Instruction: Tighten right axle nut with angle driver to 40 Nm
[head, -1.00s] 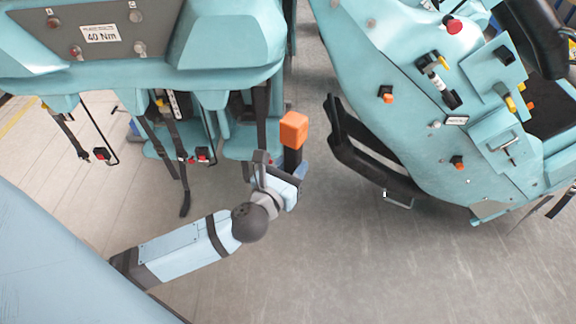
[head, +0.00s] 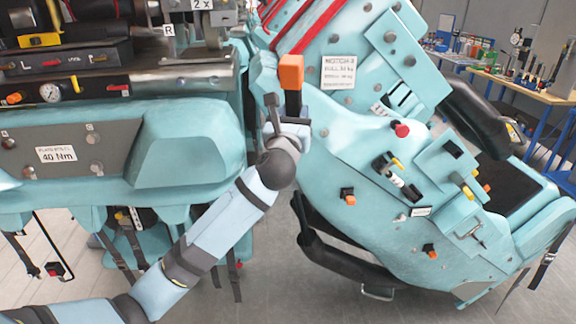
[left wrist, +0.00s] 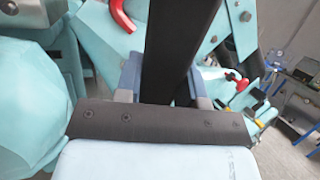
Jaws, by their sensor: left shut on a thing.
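The angle driver, a black body with an orange end block (head: 291,72), stands upright in my left gripper (head: 291,122). In the left wrist view its black body (left wrist: 168,50) rises between the two blue-grey fingers of my left gripper (left wrist: 163,85), which are shut on it. The driver is in front of the gap between the two teal coaster cars; I cannot tell its distance from them. I cannot make out the right axle nut. My right gripper is not in view.
The left car (head: 190,145) carries a "40 Nm" plate (head: 57,154), which reads as plate bolts. The right car (head: 350,150) has a black bumper bar (head: 345,258), knobs and levers. Straps hang below the left car. A workbench (head: 520,85) with tools stands back right.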

